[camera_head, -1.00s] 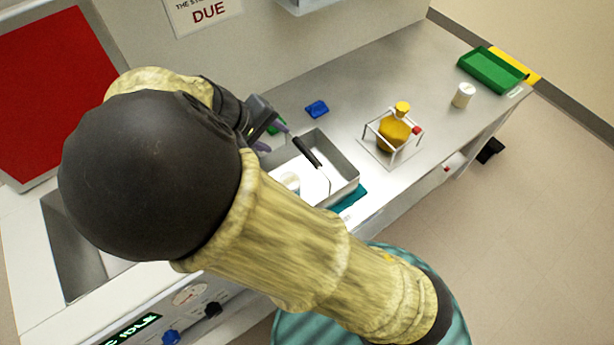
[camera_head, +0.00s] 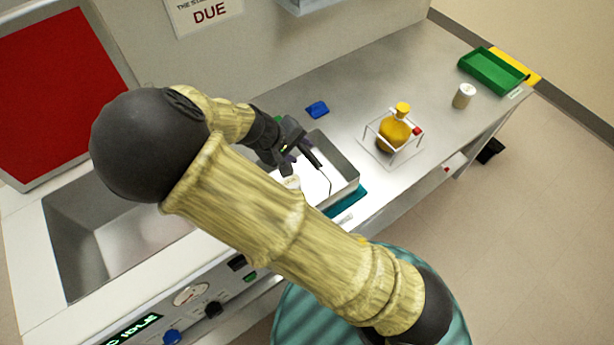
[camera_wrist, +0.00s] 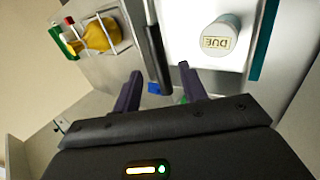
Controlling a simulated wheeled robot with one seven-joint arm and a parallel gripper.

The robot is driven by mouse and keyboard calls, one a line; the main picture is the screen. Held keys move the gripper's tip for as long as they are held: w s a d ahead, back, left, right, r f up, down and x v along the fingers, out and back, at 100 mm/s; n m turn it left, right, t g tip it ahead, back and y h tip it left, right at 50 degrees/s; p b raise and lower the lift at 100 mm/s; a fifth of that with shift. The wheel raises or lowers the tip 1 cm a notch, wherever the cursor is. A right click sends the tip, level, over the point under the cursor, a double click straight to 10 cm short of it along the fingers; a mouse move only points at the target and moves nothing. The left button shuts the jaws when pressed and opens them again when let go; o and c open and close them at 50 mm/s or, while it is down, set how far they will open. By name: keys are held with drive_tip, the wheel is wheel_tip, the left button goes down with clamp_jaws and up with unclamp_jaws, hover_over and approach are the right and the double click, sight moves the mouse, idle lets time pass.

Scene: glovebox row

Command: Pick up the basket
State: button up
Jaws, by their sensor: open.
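The basket (camera_head: 345,165) is a shallow metal bin with a white inside and a black handle (camera_head: 309,153) on a thin wire. It stands on the bench; my arm hides its left part. In the wrist view the black handle (camera_wrist: 156,60) lies ahead, lined up with the gap between my fingers; I cannot tell if it is inside the gap. A white jar labelled DUE (camera_wrist: 220,38) is in the basket. My gripper (camera_wrist: 161,72) is open, with its dark purple fingers close to the handle. In the head view my gripper (camera_head: 288,158) is over the basket's left side.
A caged yellow flask (camera_head: 394,133) stands right of the basket, with a white jar (camera_head: 463,95) and green tray (camera_head: 493,70) beyond. A blue item (camera_head: 317,109) lies behind it. A teal mat (camera_head: 347,201) shows at its front. An open sink-like well (camera_head: 120,245) is at left.

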sight(305, 153)
drive_tip(key=shift+w+d+f, duration=0.1)
drive_tip(key=shift+d+f, duration=0.1)
drive_tip(key=shift+f, duration=0.05)
drive_tip(key=x, duration=0.2)
drive_tip(key=p+x, duration=0.1)
drive_tip(key=x, duration=0.1)
drive_tip(key=shift+w+a+f, duration=0.1)
drive_tip(key=shift+w, duration=0.35)
drive_tip(key=shift+w+f, duration=0.1)
drive_tip(key=shift+f, duration=0.3)
drive_tip(key=shift+d, duration=0.25)
drive_tip(key=shift+a, duration=0.1)
drive_tip(key=shift+c, duration=0.2)
clamp_jaws()
